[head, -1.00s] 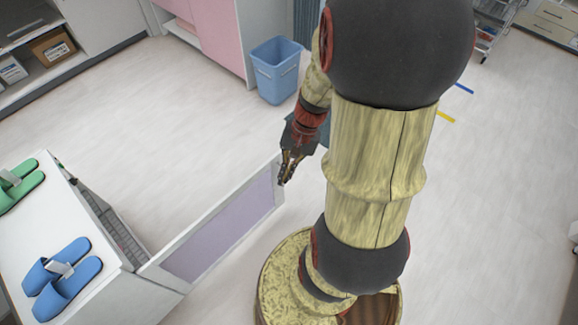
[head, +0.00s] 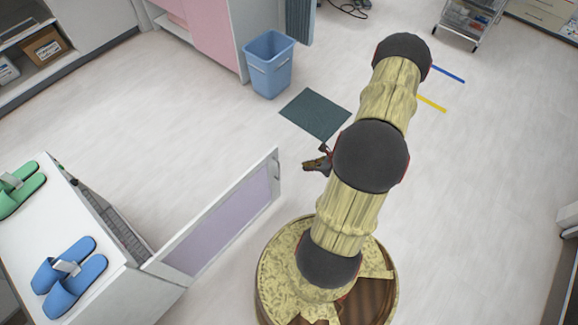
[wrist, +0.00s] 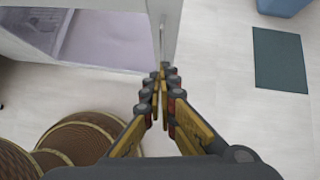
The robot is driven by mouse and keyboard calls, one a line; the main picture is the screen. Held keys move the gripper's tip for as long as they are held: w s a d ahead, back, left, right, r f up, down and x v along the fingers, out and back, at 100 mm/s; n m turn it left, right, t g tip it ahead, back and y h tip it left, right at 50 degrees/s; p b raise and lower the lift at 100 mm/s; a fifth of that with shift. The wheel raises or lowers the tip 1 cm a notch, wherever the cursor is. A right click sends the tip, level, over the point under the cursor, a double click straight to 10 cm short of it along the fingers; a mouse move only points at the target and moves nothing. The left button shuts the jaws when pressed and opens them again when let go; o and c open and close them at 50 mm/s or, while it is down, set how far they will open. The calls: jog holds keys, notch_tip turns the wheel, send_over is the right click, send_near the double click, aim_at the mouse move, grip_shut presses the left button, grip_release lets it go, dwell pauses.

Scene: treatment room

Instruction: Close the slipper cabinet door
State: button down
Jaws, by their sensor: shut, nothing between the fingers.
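The white slipper cabinet (head: 90,235) stands at the left in the head view. Its door (head: 222,222), white-framed with a lilac panel, stands wide open and reaches out to the right. A small handle (head: 276,169) is near the door's free edge. My gripper (head: 308,165) is shut and empty, a little right of that free edge. In the wrist view the gripper (wrist: 162,72) has its fingertips together just below the door's end (wrist: 172,25). I cannot tell whether they touch it. The lilac panel (wrist: 110,38) shows at the upper left there.
Blue slippers (head: 68,280) and green slippers (head: 18,190) lie on the cabinet top. A blue bin (head: 270,65) and a dark mat (head: 315,113) are on the floor beyond. The floor between cabinet and bin is clear.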

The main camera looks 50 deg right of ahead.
jog(key=b, duration=0.4)
send_near(279, 167)
notch_tip(279, 167, down, 3)
jog(key=s, duration=0.2)
jog(key=shift+w+a+f+b, duration=0.15)
jog(key=shift+w+b, duration=0.1)
jog(key=shift+w, duration=0.9)
jog(key=shift+w+a+f+b, duration=0.1)
jog(key=shift+w+b, duration=0.1)
jog(key=shift+w, duration=0.95)
